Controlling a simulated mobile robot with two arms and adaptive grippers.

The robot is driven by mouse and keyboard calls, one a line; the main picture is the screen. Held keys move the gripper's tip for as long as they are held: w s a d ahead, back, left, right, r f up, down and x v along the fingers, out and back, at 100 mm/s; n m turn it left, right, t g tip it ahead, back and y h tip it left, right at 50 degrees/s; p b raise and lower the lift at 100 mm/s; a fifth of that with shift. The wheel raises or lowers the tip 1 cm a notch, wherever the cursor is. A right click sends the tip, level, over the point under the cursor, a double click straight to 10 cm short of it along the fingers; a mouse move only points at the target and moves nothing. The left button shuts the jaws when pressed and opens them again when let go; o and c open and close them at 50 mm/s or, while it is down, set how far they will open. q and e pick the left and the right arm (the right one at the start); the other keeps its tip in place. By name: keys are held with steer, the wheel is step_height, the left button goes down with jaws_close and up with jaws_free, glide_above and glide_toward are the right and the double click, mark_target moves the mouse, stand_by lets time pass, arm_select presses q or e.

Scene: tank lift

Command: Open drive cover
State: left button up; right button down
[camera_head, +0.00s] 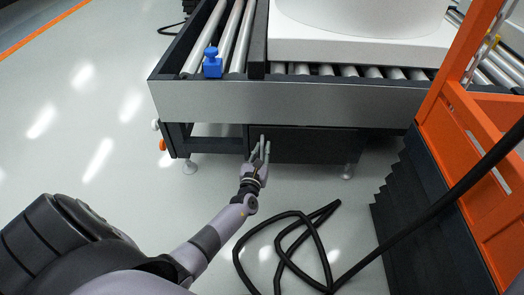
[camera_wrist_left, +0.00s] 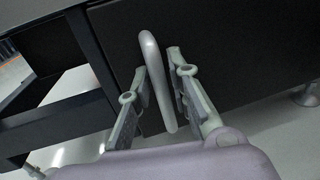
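The drive cover (camera_head: 312,146) is a dark flat panel under the front beam of the roller conveyor. It looks closed. A pale, rounded bar handle (camera_wrist_left: 151,62) stands on its left part and shows between my fingers in the left wrist view, which also shows the dark cover (camera_wrist_left: 235,50). My left gripper (camera_head: 260,151) is at the handle. Its fingers (camera_wrist_left: 158,66) are apart, one on each side of the bar, with a gap visible at least on the right side. Whether the left finger touches the bar is hard to tell. My right gripper is not in view.
A black cable (camera_head: 300,243) lies looped on the floor right of my left arm. An orange frame (camera_head: 480,130) with dark bellows (camera_head: 420,215) stands at the right. A blue block (camera_head: 212,66) and a white tank base (camera_head: 350,48) are on the conveyor. Left floor is clear.

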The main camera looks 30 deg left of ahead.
arm_select(q)
jaws_close()
stand_by(0.4)
